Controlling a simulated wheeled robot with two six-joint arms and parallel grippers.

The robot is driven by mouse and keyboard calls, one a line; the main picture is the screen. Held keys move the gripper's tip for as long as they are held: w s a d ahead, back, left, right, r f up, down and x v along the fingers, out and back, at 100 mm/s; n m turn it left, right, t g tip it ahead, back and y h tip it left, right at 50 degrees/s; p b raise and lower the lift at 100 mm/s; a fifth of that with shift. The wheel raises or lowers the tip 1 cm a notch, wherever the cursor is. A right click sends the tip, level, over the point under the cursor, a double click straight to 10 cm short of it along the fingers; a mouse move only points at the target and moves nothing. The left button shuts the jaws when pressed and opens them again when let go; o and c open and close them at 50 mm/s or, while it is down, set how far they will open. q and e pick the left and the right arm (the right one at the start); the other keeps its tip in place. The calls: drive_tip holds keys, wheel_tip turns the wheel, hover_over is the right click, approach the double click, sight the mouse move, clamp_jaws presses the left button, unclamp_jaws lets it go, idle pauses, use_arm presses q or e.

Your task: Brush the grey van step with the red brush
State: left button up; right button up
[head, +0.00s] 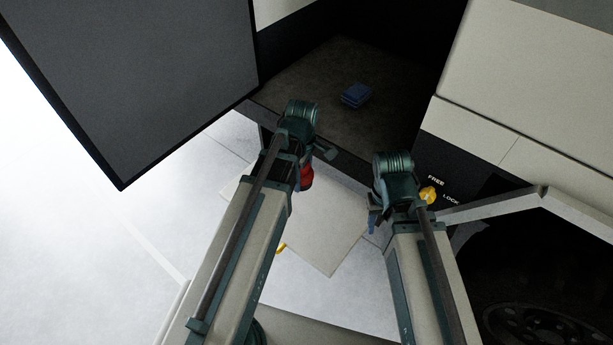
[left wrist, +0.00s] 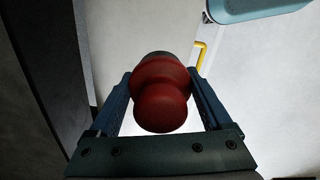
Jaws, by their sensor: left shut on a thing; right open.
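My left gripper (head: 309,163) is shut on the red brush (head: 306,178). In the left wrist view the brush's rounded red body (left wrist: 161,103) sits between both fingers; its bristles cannot be made out. A pale grey flat panel (head: 325,230), which may be the van step, lies below and in front of the doorway, partly hidden by my arms. The brush appears over its upper left part; I cannot tell whether they touch. My right gripper (head: 374,215) is open, beside the panel's right edge, with its fingers mostly hidden.
An open dark grey door (head: 140,75) stands at left. The dark van floor (head: 300,85) holds a blue block-like thing (head: 356,95). Pale ground at left is clear.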

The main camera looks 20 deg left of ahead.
use_arm(q)
drive_tip(key=a+f+b, duration=0.2)
drive_tip(key=f+b, duration=0.4)
drive_tip(key=f, duration=0.1)
drive_tip(key=w+a+f+b, duration=0.1)
drive_tip(key=a+f+b, duration=0.1)
drive_tip(key=f+b, duration=0.5)
drive_tip(key=shift+w+a+f, duration=0.3)
drive_tip(key=shift+f, duration=0.15)
drive_tip(key=shift+f, duration=0.1)
